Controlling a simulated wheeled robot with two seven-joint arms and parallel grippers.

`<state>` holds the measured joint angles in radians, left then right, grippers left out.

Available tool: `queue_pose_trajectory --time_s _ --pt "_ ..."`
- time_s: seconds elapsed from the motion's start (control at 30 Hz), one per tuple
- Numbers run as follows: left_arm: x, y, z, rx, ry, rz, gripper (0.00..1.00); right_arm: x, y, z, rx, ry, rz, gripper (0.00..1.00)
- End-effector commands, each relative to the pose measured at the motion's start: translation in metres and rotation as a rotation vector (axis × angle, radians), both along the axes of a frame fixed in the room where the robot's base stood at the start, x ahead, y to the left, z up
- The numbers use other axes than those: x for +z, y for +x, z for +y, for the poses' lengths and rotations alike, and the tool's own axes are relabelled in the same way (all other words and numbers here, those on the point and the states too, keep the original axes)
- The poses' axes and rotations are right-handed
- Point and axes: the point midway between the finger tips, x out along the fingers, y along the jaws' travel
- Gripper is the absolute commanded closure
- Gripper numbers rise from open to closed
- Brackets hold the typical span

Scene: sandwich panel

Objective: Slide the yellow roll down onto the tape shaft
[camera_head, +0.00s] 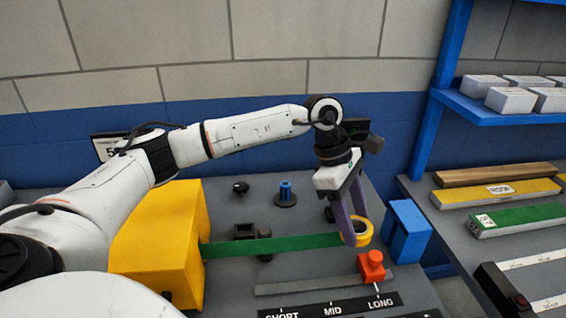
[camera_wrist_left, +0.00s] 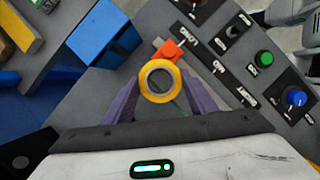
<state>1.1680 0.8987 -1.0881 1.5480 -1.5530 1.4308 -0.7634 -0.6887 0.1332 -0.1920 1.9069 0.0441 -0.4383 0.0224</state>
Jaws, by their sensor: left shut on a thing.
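The yellow roll (camera_head: 367,235) is a ring with an open middle. My left gripper (camera_head: 352,228) is shut on it, with one purple finger on each side. The wrist view shows the roll (camera_wrist_left: 144,84) between the purple fingers of the left gripper (camera_wrist_left: 160,92), its hole facing the camera. A blue post on a dark round base, which looks like the tape shaft (camera_head: 286,190), stands upright at the back of the grey panel. The roll is apart from it, to the right and nearer the front. My right gripper is not in view.
A yellow box (camera_head: 155,245) stands left on the panel, with a green strip (camera_head: 275,244) running from it toward the roll. A blue block (camera_head: 408,232) is right of the roll. An orange slider knob (camera_head: 371,265) is in front. Small dark fittings (camera_head: 240,187) stand near the post.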

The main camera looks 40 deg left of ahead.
Motion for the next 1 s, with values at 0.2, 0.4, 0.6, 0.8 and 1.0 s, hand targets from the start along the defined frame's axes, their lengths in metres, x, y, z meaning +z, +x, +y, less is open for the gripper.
queue_pose_trajectory --time_s 0.2,0.4,0.6,0.8,1.0 --pt "0.0 0.03 0.106 0.643 0.001 -0.004 0.72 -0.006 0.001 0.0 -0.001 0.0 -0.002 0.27" --pt "0.01 0.04 0.19 1.138 -0.002 -0.005 0.72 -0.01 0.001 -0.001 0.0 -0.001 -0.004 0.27" --pt "0.018 0.039 0.234 1.396 -0.004 -0.002 0.72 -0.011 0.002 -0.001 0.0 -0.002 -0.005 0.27" --pt "0.015 0.039 0.244 1.45 -0.004 -0.001 0.72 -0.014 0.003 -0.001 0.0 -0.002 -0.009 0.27" --pt "0.002 0.038 0.243 1.448 -0.003 0.0 0.72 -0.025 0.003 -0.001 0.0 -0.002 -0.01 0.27"
